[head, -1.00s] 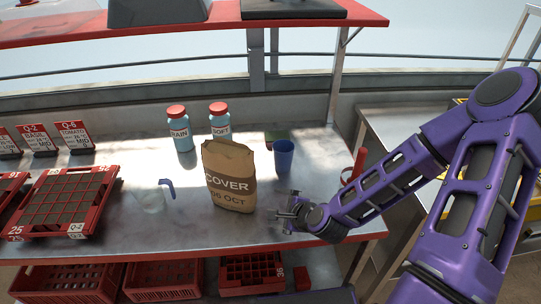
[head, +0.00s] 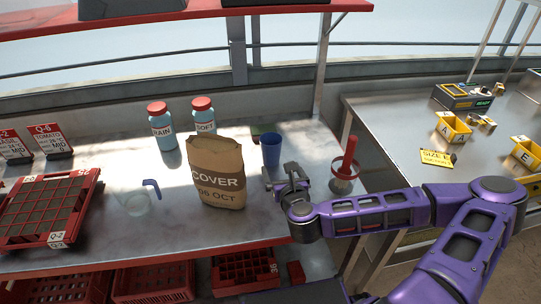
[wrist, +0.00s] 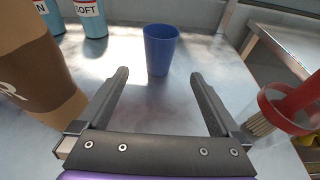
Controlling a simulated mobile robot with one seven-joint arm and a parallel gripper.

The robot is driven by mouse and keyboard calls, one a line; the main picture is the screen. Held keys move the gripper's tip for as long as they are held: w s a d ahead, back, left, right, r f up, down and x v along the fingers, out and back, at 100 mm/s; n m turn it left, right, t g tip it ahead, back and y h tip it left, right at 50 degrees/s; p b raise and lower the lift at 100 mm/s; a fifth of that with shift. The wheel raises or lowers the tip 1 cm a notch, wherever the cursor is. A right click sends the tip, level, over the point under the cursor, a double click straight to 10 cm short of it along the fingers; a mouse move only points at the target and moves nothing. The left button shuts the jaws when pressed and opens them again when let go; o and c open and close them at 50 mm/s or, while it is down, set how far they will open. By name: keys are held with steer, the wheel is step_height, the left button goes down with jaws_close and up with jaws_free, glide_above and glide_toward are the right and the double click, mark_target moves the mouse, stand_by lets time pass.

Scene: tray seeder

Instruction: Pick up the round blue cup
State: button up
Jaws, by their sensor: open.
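The round blue cup (head: 271,150) stands upright on the metal bench, behind and right of the paper bag. In the wrist view the blue cup (wrist: 160,50) is straight ahead, beyond the fingertips and roughly centred between them. My gripper (head: 287,172) is just in front of the cup in the head view. In the wrist view my gripper (wrist: 160,75) has its two fingers spread wide, with bare bench between them. It is apart from the cup and holds nothing.
A brown COVER bag (head: 217,185) stands close left of my gripper. A clear holder with a red-handled brush (head: 345,168) stands close right. Two bottles, RAIN (head: 162,130) and SOFT (head: 203,118), stand behind the bag. A clear jug (head: 136,202) stands further left.

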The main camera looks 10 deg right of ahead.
mark_target(273, 153)
steer(key=shift+w+f+b, duration=0.55)
steer(key=shift+w+b, duration=0.1)
steer(key=shift+b, duration=0.35)
steer(key=x, duration=0.9)
steer(key=shift+w+r, duration=0.15)
steer(key=shift+r, duration=0.05)
steer(key=shift+b+x, duration=0.45)
steer(key=shift+x, duration=2.3)
steer(key=c, duration=1.2)
steer(key=shift+r, duration=0.2)
